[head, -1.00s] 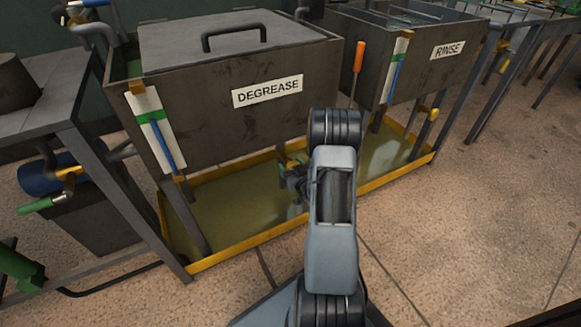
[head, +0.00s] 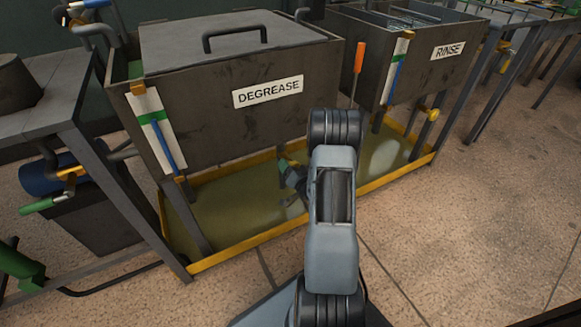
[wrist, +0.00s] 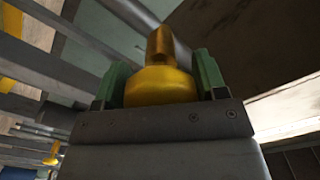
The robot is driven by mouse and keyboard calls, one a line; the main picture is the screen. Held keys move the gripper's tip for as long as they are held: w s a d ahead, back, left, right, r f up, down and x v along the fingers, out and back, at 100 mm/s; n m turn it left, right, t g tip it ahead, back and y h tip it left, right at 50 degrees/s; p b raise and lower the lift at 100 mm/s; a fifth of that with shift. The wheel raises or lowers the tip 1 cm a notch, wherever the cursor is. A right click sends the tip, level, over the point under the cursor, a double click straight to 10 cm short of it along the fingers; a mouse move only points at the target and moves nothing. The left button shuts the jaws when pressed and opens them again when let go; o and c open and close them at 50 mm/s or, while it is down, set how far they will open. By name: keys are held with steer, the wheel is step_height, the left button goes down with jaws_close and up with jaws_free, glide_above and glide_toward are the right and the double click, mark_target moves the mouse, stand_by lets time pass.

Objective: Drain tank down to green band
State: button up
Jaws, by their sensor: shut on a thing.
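The DEGREASE tank (head: 230,105) carries a white level gauge (head: 146,104) with a green band (head: 153,117) and a blue column (head: 165,147) that tops out at or just under the band. In the wrist view, a brass-yellow valve handle (wrist: 160,86) sits between my gripper's green fingers (wrist: 163,80), which are shut on it. In the head view my gripper (head: 288,166) is under the front of the DEGREASE tank, partly hidden by my arm. I cannot tell from here how far the valve is turned.
A yellow-rimmed drip tray (head: 240,246) with greenish liquid lies under the tanks. The RINSE tank (head: 385,75) has its own gauge (head: 401,48) and a yellow valve (head: 432,114). An orange-handled tool (head: 359,58) stands between the tanks. Open floor lies at the right.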

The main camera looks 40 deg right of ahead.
steer(key=shift+m, duration=0.9)
steer(key=o, duration=0.9)
steer(key=s+a+p, duration=0.2)
steer(key=s+p, duration=0.1)
steer(key=s, duration=1)
steer(key=shift+s, duration=0.35)
